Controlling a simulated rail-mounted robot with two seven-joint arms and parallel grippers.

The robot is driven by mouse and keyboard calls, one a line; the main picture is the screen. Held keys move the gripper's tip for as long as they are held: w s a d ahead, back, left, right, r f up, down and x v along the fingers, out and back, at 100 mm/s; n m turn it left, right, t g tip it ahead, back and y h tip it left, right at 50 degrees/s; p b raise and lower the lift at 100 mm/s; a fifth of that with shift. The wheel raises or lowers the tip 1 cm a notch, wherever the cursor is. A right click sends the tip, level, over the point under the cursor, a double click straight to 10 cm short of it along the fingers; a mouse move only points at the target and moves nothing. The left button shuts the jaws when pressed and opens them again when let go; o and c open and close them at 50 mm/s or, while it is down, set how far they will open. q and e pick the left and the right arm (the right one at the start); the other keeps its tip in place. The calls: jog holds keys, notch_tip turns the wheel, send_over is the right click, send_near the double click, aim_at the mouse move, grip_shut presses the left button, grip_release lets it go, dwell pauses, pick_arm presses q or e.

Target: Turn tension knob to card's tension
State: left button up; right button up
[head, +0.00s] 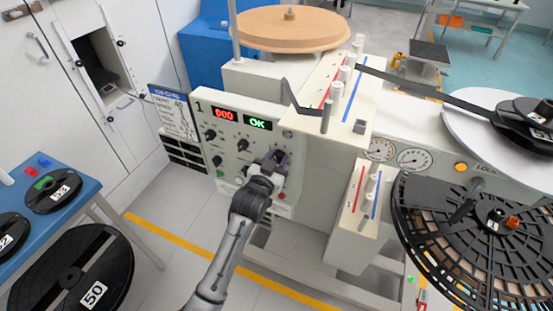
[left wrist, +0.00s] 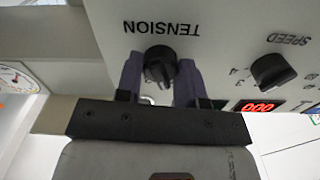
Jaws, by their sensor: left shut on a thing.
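The black tension knob (left wrist: 160,65) is on the pale control panel (head: 222,112), below the word TENSION, which appears upside down in the left wrist view. My left gripper (left wrist: 159,83) is shut on this knob, one dark finger on each side. In the head view my left gripper (head: 277,163) is at the panel's lower right and covers most of the knob. The knob's scale marks are hidden, so its setting cannot be read. The card (head: 172,110) with a blue header hangs left of the panel; its writing is too small to read. My right gripper is out of view.
The speed knob (left wrist: 273,71) with its numbers is beside the tension knob. A red display (head: 225,115) reads 000 and a green display (head: 257,124) reads OK. A blue table (head: 72,212) with black reels stands at left. The floor before the panel is clear.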

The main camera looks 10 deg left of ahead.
pick_arm(q)
jog(key=m+p, duration=0.1)
jog(key=p, duration=0.1)
jog(key=m+p, duration=0.2)
jog(key=shift+r, duration=0.25)
jog(key=shift+m+p, duration=0.65)
jog(key=shift+m, duration=0.45)
jog(key=m+p, duration=0.1)
jog(key=m, duration=0.1)
jog(key=shift+f+m, duration=0.1)
jog(key=shift+m, duration=0.3)
jog(key=m+p, duration=0.2)
jog(key=m, duration=0.2)
jog(key=shift+f, duration=0.15)
jog(key=m, duration=0.5)
jog(key=shift+p, duration=0.3)
jog(key=shift+f+m, duration=0.1)
jog(key=shift+m, duration=0.3)
jog(key=o, duration=0.9)
